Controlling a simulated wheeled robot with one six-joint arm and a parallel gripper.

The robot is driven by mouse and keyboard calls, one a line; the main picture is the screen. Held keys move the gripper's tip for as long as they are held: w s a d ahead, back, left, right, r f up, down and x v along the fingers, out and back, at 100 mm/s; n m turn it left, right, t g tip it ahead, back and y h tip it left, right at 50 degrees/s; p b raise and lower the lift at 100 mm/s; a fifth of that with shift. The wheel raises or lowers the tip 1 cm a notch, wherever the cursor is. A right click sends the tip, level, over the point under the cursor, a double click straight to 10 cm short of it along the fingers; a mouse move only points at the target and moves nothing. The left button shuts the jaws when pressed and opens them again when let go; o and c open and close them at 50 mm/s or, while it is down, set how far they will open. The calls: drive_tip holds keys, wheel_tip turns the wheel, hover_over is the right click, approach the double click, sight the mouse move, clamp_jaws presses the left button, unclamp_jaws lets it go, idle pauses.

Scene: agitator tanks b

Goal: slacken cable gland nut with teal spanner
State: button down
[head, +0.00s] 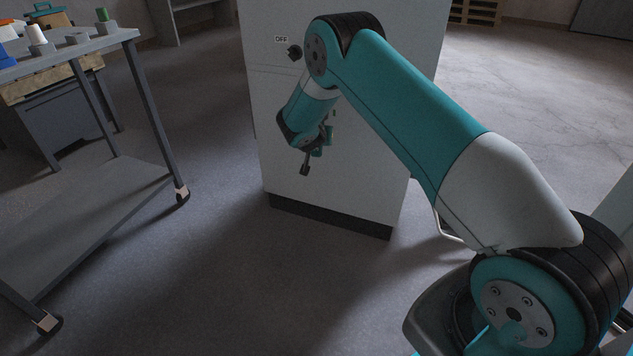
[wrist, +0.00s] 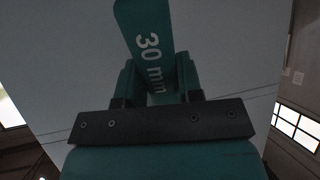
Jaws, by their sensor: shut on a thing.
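My gripper (wrist: 156,75) is shut on the teal spanner (wrist: 145,30), which is marked "30 mm" and stretches away from the jaws toward the top edge of the wrist view. The spanner's working end is out of that view. In the head view my gripper (head: 319,147) is small and dark, low in front of the pale cabinet (head: 280,172) and partly covered by my wrist. I cannot tell there whether it touches the cabinet. I cannot make out the cable gland nut in either view.
A black switch knob (head: 294,53) with an "OFF" label (head: 281,39) is on the cabinet. A grey wheeled trolley (head: 95,52) with small items on top stands at the left. The floor between trolley and cabinet is clear.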

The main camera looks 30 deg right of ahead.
drive_tip(key=w+d+f+m+h+b, duration=0.1)
drive_tip(key=w+f+h+b, duration=0.1)
drive_tip(key=f+b, duration=0.4)
drive_tip(key=w+d+f+m+t+h+b, duration=0.1)
drive_tip(key=w+f+h+b, duration=0.2)
drive_tip(key=f+b, duration=0.3)
drive_tip(key=h+b, duration=0.1)
drive_tip(key=b, duration=0.3)
drive_tip(key=shift+d+m+t+h, duration=0.25)
drive_tip(key=shift+m+t+h, duration=0.05)
drive_tip(key=shift+h, duration=0.1)
drive_tip(key=shift+f, duration=0.1)
drive_tip(key=b+x, duration=0.2)
drive_tip(key=r+b+x, duration=0.1)
drive_tip(key=b+x, duration=0.1)
drive_tip(key=x, duration=0.1)
drive_tip(key=shift+s+b, duration=0.1)
drive_tip(key=shift+b, duration=0.25)
drive_tip(key=shift+a+r, duration=0.1)
drive_tip(key=shift+r, duration=0.35)
